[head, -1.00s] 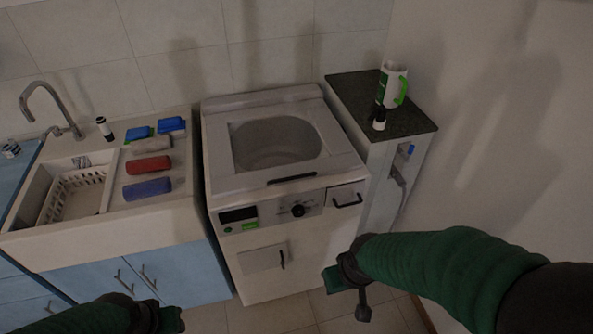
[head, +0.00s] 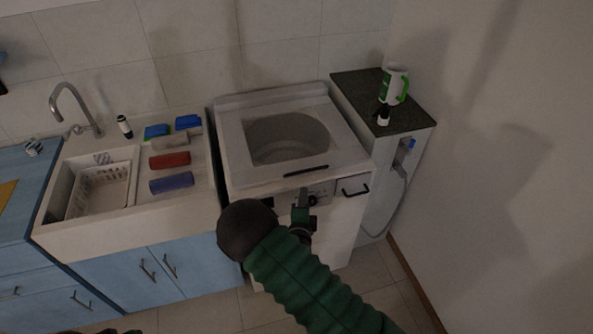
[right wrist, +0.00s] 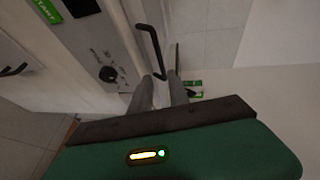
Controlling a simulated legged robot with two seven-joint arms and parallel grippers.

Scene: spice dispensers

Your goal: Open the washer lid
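The washer (head: 338,231) is a white top-loading unit with a front control panel. Its lid (head: 240,158) is down, with a rounded window and a black bar handle (head: 306,171) at the front edge. My right gripper (head: 303,197) is in front of the panel, just below that handle. In the right wrist view its two fingers (right wrist: 160,82) are apart, with the near end of the black handle (right wrist: 151,45) close to their tips. Contact cannot be told. A panel knob (right wrist: 107,73) shows beside them. Only a dark sliver of my left arm shows at the head view's bottom edge.
A drawer handle (head: 355,191) sits right of the panel. A dark-topped side cabinet (head: 365,92) holds a mug (head: 394,84) and a small bottle (head: 383,115). Left is a sink counter (head: 205,190) with a basket (head: 101,190), colored rolls and a tap (head: 68,98). The lid top is clear.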

